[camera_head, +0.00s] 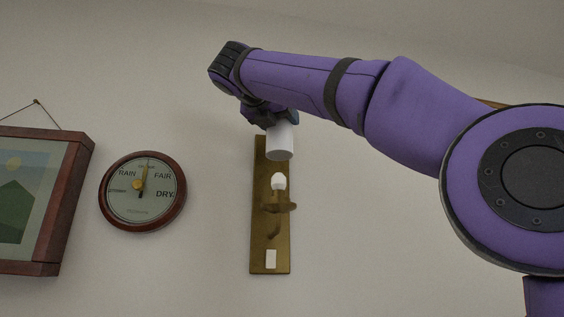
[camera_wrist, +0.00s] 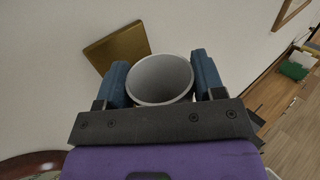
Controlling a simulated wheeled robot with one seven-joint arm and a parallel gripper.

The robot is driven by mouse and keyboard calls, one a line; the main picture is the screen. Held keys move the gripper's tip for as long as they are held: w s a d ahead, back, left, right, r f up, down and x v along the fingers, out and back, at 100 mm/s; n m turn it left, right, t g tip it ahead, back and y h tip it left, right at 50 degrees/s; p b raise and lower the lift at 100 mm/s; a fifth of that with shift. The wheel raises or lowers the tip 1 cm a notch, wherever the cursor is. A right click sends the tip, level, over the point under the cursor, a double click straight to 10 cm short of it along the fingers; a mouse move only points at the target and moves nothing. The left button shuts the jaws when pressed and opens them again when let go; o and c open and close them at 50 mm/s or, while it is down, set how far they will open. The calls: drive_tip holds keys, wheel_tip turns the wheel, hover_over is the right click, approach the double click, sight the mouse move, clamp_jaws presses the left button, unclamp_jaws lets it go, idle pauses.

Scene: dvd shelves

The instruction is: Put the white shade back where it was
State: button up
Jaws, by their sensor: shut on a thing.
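The white shade (camera_head: 280,143) is a small cylinder held upright under my gripper (camera_head: 279,117). In the wrist view the shade (camera_wrist: 160,79) sits between the two blue fingers of my gripper (camera_wrist: 161,85), which is shut on it. I look into its open top there. In the head view it is above a brass wall lamp (camera_head: 257,205) with a bare white bulb (camera_head: 279,181) on a curved arm. A gap shows between the shade's lower edge and the bulb. The brass plate also shows in the wrist view (camera_wrist: 117,48).
A round weather dial (camera_head: 142,192) with a red-brown rim hangs left of the lamp. A framed picture (camera_head: 84,190) hangs further left. The wall right of the lamp is bare. In the wrist view a green object (camera_wrist: 294,69) lies far off at the right.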

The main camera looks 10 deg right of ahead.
sight(273, 144)
drive_tip(key=shift+f, duration=3.85)
drive_tip(key=shift+f, duration=0.55)
drive_tip(key=o, duration=1)
drive_tip(key=shift+r, duration=0.55)
drive_tip(key=v, duration=1.2)
